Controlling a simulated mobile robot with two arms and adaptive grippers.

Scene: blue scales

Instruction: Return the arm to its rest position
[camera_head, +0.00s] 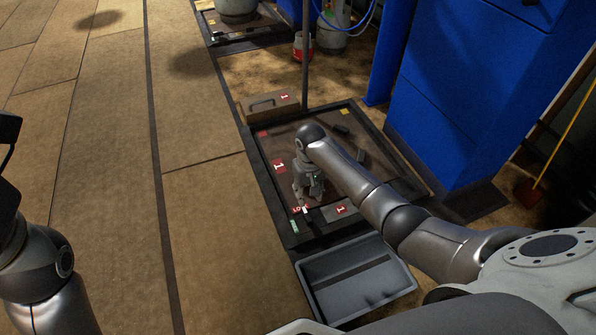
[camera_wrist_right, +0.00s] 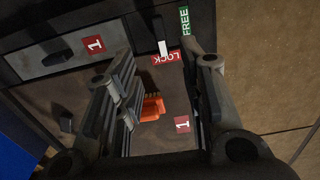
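My right arm reaches from the lower right over a brown panel in a dark frame (camera_head: 267,190) in the head view. My right gripper (camera_head: 306,205) points down over the panel's near left part, by the small LOCK label (camera_head: 300,209). In the right wrist view the right gripper (camera_wrist_right: 166,68) has its two fingers apart, with nothing held between them. An orange piece (camera_wrist_right: 152,107) shows on the panel beyond the fingers. A white lever (camera_wrist_right: 161,47) stands beside the red LOCK label (camera_wrist_right: 165,58).
A grey empty tray (camera_head: 322,271) lies at the panel's near side. A blue cabinet (camera_head: 465,95) stands to the right. A thin upright pole (camera_head: 305,70) rises behind the panel. The tiled floor to the left is clear.

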